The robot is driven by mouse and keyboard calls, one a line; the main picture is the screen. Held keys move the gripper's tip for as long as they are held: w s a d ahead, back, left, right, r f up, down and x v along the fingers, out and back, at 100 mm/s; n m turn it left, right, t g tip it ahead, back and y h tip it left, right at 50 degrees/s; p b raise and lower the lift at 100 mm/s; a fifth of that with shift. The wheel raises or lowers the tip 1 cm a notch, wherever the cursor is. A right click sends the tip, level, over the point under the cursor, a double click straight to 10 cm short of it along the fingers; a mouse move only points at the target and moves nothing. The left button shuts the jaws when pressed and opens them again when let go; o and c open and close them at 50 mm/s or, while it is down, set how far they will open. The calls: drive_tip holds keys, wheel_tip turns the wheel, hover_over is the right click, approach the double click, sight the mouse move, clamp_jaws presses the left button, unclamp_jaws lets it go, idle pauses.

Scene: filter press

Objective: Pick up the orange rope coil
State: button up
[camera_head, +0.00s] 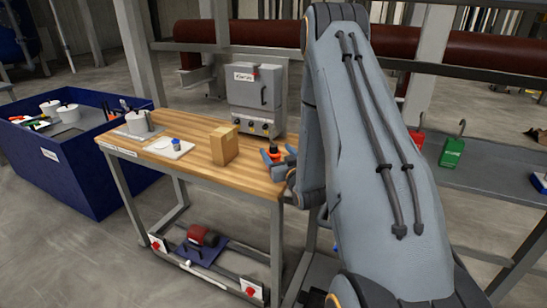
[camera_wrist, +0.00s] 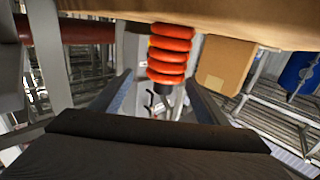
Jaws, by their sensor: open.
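The orange rope coil (camera_wrist: 171,55) shows in the wrist view as several stacked orange loops by the wooden tabletop, which appears at the top of that inverted picture. A dark stem shows at the end of the loops. In the head view the coil (camera_head: 271,153) is a small orange and dark shape near the table's right end, partly hidden by my gripper and arm. My gripper (camera_head: 281,172) is open beside it. In the wrist view my fingertips (camera_wrist: 159,79) lie to either side of the coil's free end. I cannot tell whether they touch it.
On the wooden table (camera_head: 232,178) stand a cardboard box (camera_head: 224,146), a grey control box (camera_head: 253,98) and a white tray (camera_head: 168,148). A blue bin (camera_head: 70,175) is at left. A green object (camera_head: 452,152) stands on the shelf at right.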

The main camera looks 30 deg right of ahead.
drive_tip(key=w+p, duration=0.2)
drive_tip(key=w, duration=0.3)
drive_tip(key=shift+r, duration=0.1)
drive_tip(key=shift+w, duration=0.45)
drive_tip(key=c, duration=1.3)
drive_tip(key=shift+c, duration=0.2)
drive_tip(key=shift+r, duration=0.1)
wheel_tip(320, 180, up, 10)
drive_tip(key=b, duration=0.2)
